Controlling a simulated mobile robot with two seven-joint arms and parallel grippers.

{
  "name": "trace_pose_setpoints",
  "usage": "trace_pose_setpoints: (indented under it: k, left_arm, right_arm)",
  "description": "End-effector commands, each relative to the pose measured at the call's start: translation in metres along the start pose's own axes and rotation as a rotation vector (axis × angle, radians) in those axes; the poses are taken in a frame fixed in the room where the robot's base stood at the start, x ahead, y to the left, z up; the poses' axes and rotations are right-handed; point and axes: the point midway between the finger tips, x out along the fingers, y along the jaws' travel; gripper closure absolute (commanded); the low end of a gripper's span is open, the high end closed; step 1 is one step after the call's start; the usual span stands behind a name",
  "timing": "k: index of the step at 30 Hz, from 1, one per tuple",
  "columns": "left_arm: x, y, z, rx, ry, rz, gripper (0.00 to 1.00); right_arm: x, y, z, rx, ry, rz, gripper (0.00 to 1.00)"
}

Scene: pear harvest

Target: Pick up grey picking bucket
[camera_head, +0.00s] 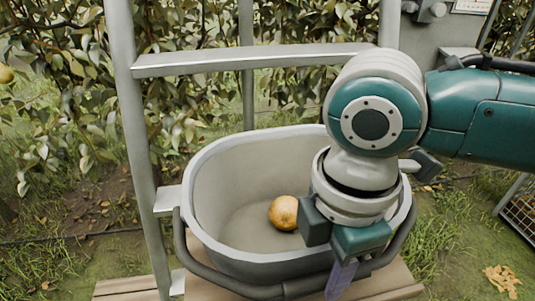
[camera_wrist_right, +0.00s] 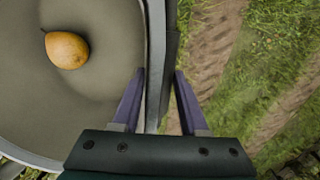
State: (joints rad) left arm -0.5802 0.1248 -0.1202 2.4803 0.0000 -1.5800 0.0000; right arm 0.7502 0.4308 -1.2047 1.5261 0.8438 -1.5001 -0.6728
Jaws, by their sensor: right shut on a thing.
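The grey picking bucket (camera_head: 213,190) is an oval tub with a pale rim, standing upright at the ladder frame. One yellow-brown pear (camera_head: 284,213) lies inside on its floor. A dark grey handle bar (camera_head: 215,273) runs around the bucket's front. My right gripper (camera_head: 341,280) reaches down at the bucket's front right edge. In the right wrist view the two purple fingers (camera_wrist_right: 159,76) straddle the bucket's rim and wall (camera_wrist_right: 155,35), and the pear (camera_wrist_right: 67,50) shows to their left. The gripper is shut on the bucket's edge. My left gripper is out of view.
A grey metal ladder frame (camera_head: 138,160) with a crossbar (camera_head: 250,60) stands behind and left of the bucket. Wooden boards (camera_head: 125,288) lie beneath it. Leafy branches (camera_head: 70,70) fill the back. A crate (camera_head: 522,215) stands at the right edge, with grass between.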

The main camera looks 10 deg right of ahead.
Motion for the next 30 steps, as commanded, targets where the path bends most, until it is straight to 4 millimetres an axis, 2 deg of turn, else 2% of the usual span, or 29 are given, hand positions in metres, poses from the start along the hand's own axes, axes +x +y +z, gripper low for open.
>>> trace_pose_setpoints:
  k: [1, 9, 30]
  left_arm:
    - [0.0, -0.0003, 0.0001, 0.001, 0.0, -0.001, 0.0]
    - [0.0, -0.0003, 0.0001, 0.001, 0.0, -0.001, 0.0]
    - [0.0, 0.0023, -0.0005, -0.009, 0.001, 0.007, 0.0]
  right_arm:
    - [-0.0001, 0.0001, 0.0002, 0.0, 0.0, 0.0, 0.71]
    - [-0.0002, 0.0001, 0.0002, 0.0, 0.0, 0.0, 1.0]
    - [-0.0003, 0.0, 0.0002, 0.001, 0.0, 0.0, 1.0]
